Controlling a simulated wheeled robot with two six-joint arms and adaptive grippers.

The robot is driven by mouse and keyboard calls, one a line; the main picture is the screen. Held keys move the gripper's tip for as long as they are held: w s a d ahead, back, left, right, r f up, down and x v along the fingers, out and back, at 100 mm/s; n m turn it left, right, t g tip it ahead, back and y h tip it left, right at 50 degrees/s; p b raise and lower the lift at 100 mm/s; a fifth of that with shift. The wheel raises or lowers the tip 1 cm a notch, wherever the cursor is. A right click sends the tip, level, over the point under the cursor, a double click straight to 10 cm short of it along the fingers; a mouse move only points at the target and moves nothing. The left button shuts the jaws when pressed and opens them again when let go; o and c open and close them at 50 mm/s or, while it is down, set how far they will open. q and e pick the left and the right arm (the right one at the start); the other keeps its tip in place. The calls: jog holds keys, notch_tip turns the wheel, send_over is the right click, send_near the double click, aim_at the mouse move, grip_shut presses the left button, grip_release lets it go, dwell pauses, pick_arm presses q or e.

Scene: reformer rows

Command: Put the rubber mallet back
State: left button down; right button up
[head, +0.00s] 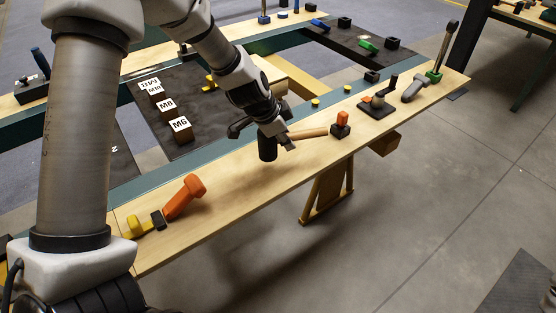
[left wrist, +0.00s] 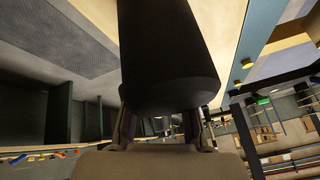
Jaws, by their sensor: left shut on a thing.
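The rubber mallet has a black head (head: 267,148) and a pale wooden handle (head: 308,133) that points right, over the middle of the long wooden bench (head: 240,185). My left gripper (head: 284,140) is shut on the mallet, close to its head. In the left wrist view the black head (left wrist: 170,50) fills the upper middle, in front of the fingers (left wrist: 158,128). Whether the mallet touches the bench top is hard to tell.
An orange mallet-like tool (head: 184,196) and a yellow piece (head: 133,228) lie at the bench's near left. A block with an orange knob (head: 341,123) stands just right of the handle. Labelled blocks (head: 180,129) sit on a dark mat behind. Bare bench lies left of the mallet.

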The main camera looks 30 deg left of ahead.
pick_arm(q)
notch_tip(320, 180, down, 5)
jog(key=b, duration=0.3)
jog(key=shift+w+r, duration=0.1)
jog(key=shift+r, duration=0.15)
jog(key=shift+w, duration=0.1)
jog(key=c, duration=1)
grip_release()
jog(key=shift+r+p, duration=0.15)
jog(key=shift+p, duration=0.2)
jog(key=p+v, duration=1.1)
jog(key=p, duration=0.3)
jog(key=shift+r, duration=0.2)
jog(key=shift+s+a+r+p, duration=0.1)
jog(key=shift+s+r+p, duration=0.15)
jog(key=shift+p, duration=0.2)
jog(key=shift+f, duration=0.15)
